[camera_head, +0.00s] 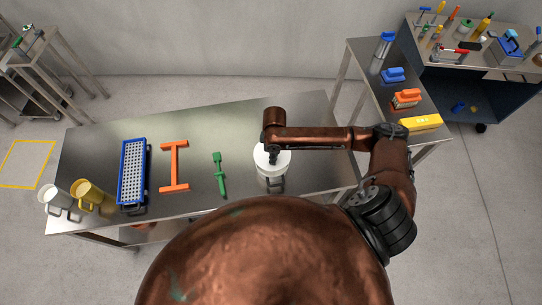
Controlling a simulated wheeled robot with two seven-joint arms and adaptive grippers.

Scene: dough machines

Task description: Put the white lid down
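The white lid (262,166) is a round white shape near the right part of the long steel table. A grey handle (277,187) shows just below it, so it seems to lie over a container, but the overhead angle hides whether it rests there or is held above. My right arm comes in from the right, and my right gripper (272,152) points down over the lid's middle. The wrist covers much of the gripper, and the fingers are too small and dark to tell whether they are shut on the lid. My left gripper is out of view.
A side table at right holds brushes (406,98) and a yellow box (421,122).

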